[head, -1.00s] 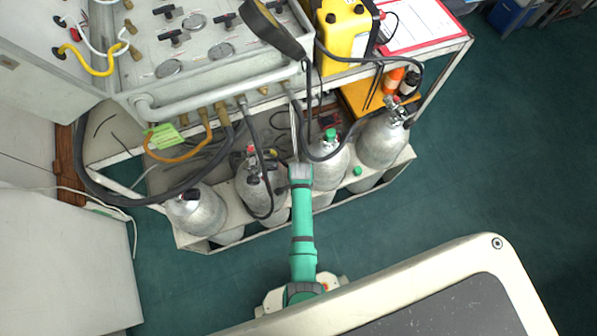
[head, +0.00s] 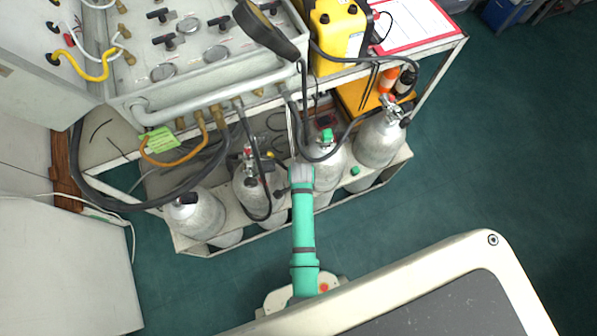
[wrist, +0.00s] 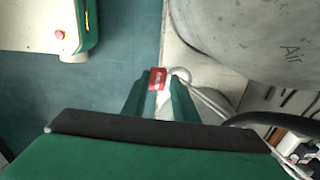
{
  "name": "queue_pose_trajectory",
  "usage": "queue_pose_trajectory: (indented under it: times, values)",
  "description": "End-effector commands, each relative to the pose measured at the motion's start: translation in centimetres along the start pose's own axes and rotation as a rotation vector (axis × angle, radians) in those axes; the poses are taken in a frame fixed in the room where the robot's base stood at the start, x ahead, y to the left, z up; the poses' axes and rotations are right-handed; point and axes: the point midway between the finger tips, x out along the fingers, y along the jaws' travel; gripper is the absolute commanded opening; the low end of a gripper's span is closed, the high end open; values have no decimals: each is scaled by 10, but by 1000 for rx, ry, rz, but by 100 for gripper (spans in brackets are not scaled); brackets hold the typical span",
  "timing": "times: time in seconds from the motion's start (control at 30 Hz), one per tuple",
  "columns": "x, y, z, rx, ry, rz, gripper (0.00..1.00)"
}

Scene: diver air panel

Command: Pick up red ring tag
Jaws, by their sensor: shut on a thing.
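The red ring tag (wrist: 157,79) shows in the wrist view as a small red block with pale marks on it, at the tips of my gripper (wrist: 158,88). The two green fingers are shut on it, one on each side. A pale ring (wrist: 181,74) shows just right of the tag; I cannot tell whether the two are joined. In the head view my arm reaches to the cylinder rack, and the fingertips and tag cannot be made out there.
Grey cylinders stand in a white rack (head: 210,247) under the panel (head: 190,60). One large cylinder (wrist: 255,35) is close to my gripper on the right. Black hoses (head: 90,185) hang around the rack. The green floor (head: 480,170) to the right is clear.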

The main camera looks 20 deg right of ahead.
Motion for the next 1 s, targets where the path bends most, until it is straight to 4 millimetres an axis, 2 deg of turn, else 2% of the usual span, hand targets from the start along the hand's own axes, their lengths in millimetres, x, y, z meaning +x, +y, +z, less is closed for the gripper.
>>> queue_pose_trajectory:
  times: [0.17, 0.3, 0.5, 0.7, 1.0]
  values:
    - [-37, 33, -2, 1, 1, -2, 4]
    - [-50, 67, -4, 1, 1, -1, 4]
    - [-65, 99, -6, 0, 1, -1, 4]
    - [-71, 114, -7, 0, 0, -1, 4]
    - [-73, 116, -8, 0, 0, -1, 4]
